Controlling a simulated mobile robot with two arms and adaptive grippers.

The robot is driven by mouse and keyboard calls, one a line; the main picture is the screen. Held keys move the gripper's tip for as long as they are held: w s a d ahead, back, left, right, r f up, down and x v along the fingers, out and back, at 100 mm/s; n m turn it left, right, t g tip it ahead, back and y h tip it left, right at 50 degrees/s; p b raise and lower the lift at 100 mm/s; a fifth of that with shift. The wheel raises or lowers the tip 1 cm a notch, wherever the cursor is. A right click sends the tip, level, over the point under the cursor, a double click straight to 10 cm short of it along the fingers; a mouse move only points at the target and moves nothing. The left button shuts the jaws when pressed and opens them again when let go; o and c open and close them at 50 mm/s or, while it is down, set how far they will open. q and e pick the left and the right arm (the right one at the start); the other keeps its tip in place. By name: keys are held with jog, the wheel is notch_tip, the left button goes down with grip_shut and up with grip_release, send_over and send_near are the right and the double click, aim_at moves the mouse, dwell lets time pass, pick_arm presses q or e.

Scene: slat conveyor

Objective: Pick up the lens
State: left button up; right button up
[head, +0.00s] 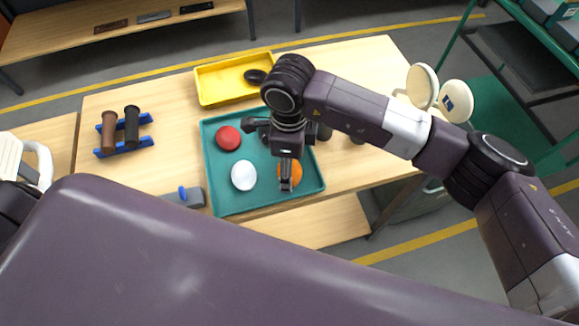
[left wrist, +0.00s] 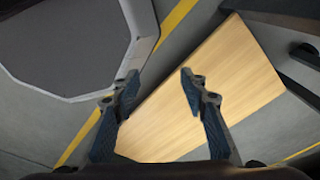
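A teal tray (head: 215,205) on the table holds a red round piece (head: 228,138), a white round piece (head: 244,176) and an orange round piece (head: 290,173). These look like lens caps; which one is the lens I cannot tell. My right gripper (head: 286,184) points down over the orange piece and partly covers it. Whether its fingers are open, or touch the piece, I cannot tell. My left gripper (left wrist: 155,82) is open and empty in the left wrist view, away from the tray. It is not clearly seen in the head view.
A yellow bin (head: 213,88) with a dark oval piece (head: 255,76) stands behind the tray. A blue rack (head: 124,146) with brown and black cylinders is at the left. A grey block with a blue part (head: 185,196) lies beside the tray. Bare table (head: 165,105) lies between.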

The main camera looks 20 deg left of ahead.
jog(key=c, duration=0.9)
pick_arm(q)
jog(key=shift+s+f, duration=0.15)
jog(key=shift+s, duration=0.9)
pick_arm(e)
jog(key=shift+w+r, duration=0.1)
jog(key=shift+r, duration=0.5)
pick_arm(q)
jog(key=f+b, duration=0.5)
jog(key=shift+w, duration=0.3)
pick_arm(e)
notch_tip(320, 180, up, 19)
jog(key=shift+f, duration=0.1)
